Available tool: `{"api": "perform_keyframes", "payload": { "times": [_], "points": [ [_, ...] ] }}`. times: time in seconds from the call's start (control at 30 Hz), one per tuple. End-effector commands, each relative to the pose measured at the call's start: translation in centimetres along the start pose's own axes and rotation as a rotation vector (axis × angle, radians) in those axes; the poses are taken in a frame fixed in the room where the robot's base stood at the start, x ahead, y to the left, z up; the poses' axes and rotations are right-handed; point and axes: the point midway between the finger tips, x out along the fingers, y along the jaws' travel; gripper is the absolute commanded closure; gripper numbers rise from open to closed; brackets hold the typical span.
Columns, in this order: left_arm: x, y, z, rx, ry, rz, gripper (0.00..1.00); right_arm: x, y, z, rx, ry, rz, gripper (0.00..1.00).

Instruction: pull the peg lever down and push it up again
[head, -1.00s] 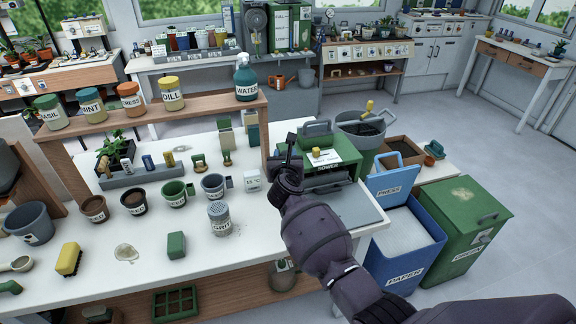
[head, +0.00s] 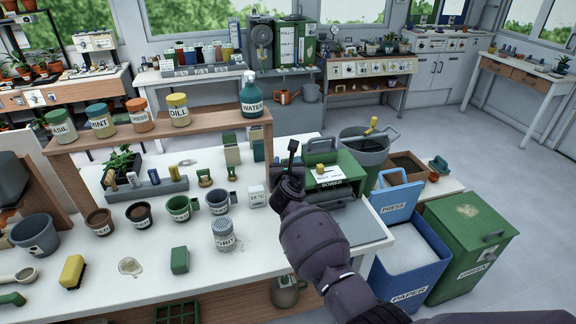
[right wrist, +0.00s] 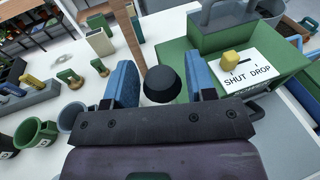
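A dark lever with a black knob (head: 292,147) stands up beside the green sower box on the bench, just past my right gripper. From above, in the right wrist view, the round black knob (right wrist: 163,84) is between the two blue fingers. My right gripper (head: 288,176) is at the lever, left of the box. In the right wrist view the fingers of my right gripper (right wrist: 163,82) are apart, with gaps on both sides of the knob. The lever's lower part and base are hidden by the gripper. My left gripper is not in view.
The green sower box (head: 350,165) with a yellow knob (right wrist: 230,60) and a "SHUT DROP" plate is close on the right. A grit shaker (head: 224,235) and pots stand left. A wooden shelf (head: 150,133) with jars and a water bottle (head: 251,95) is behind.

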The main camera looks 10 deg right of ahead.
Motion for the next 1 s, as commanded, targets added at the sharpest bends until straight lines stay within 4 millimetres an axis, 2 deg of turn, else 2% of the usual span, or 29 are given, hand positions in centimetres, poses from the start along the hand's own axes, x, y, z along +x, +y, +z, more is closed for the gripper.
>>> {"api": "perform_keyframes", "payload": {
  "times": [0.07, 0.43, 0.8, 1.0],
  "points": [
    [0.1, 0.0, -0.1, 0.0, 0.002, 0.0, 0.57, 0.0, 0.0, -0.1, 0.0, 0.003, -0.001, 0.39],
    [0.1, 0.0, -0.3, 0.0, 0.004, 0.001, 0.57, -0.6, -0.1, -0.3, 0.0, 0.006, -0.001, 0.39],
    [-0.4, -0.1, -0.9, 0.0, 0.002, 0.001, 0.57, -5.2, -0.1, -0.2, 0.002, 0.006, -0.002, 0.39],
    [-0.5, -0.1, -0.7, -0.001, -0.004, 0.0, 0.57, -7.0, 0.0, -0.2, 0.001, 0.004, -0.001, 0.39]
  ]
}}
